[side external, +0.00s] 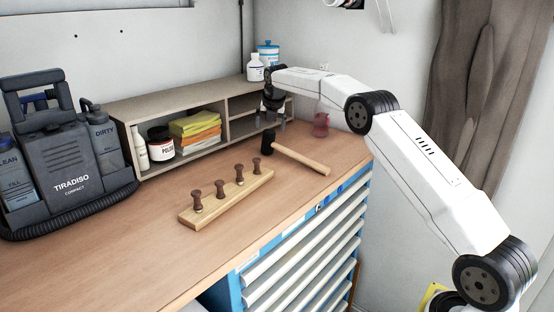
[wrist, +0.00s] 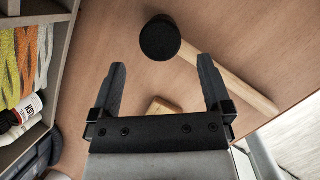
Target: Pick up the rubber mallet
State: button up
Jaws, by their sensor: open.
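The rubber mallet (side external: 302,158) lies on the wooden worktop, with a black head and a light wooden handle pointing toward the front right. In the wrist view its round black head (wrist: 160,38) is just beyond the fingertips, and the handle (wrist: 236,84) runs down to the right, partly behind the right finger. My gripper (side external: 273,124) is above the worktop, by the shelf and behind the mallet's head. In the wrist view my gripper (wrist: 160,62) is open, with nothing between its fingers. The mallet and the fingers look apart.
A wooden rack with several dark knobs (side external: 228,198) lies left of the mallet. A shelf unit (side external: 130,108) with cloths and bottles stands along the wall. A reddish translucent bottle (side external: 321,122) stands behind the mallet. A grey cleaning machine (side external: 65,160) is at left. The front worktop is clear.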

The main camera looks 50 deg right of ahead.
aim_at(269, 132)
jog(key=shift+x, duration=2.6)
jog(key=shift+s, duration=0.15)
grip_shut()
